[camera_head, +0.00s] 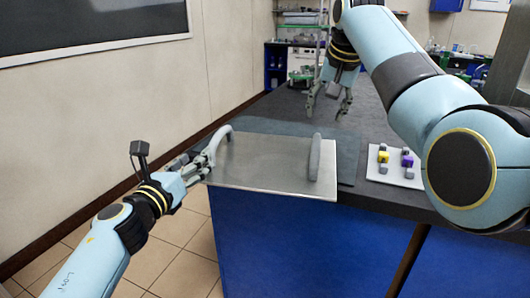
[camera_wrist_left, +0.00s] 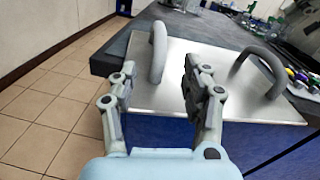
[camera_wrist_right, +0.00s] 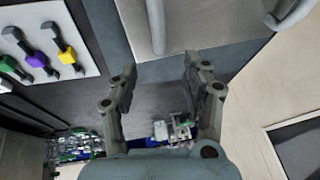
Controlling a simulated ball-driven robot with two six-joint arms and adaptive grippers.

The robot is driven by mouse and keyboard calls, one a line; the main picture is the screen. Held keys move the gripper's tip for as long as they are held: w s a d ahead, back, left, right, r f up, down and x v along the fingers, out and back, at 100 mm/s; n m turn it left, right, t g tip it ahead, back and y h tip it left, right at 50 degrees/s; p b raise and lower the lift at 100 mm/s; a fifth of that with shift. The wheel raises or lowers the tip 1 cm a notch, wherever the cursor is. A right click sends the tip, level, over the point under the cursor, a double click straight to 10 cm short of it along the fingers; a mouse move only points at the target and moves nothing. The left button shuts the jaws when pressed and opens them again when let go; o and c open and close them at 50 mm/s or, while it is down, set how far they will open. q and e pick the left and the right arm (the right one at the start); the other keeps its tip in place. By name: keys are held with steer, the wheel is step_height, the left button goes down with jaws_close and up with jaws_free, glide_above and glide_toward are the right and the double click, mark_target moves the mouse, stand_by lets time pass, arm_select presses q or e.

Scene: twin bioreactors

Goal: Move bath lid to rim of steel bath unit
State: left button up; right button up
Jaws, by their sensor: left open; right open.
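The bath lid (camera_head: 270,165) is a flat, shiny metal plate with two upright grey handles. It lies over a dark mat near the front left corner of the counter. It also shows in the left wrist view (camera_wrist_left: 205,80). My right gripper (camera_head: 328,108) is open and empty beyond the lid, over the dark counter. In the right wrist view (camera_wrist_right: 160,75) the lid's handles show at the top. I cannot make out the steel bath unit.
A white tray (camera_head: 414,176) with yellow, purple and other coloured clamp-like pieces lies right of the lid. The dark mat (camera_head: 347,150) shows around the lid. The dark counter (camera_head: 290,105) is clear behind it. Tiled floor (camera_head: 175,235) lies left of the blue cabinet (camera_head: 300,250).

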mark_target(210, 145)
arm_select(q)
steer(key=x, duration=1.1)
arm_select(e)
steer(key=x, duration=1.1)
steer(key=shift+d, duration=0.15)
arm_select(q)
jaws_close()
arm_select(e)
jaws_close()
steer(key=shift+r, duration=0.1)
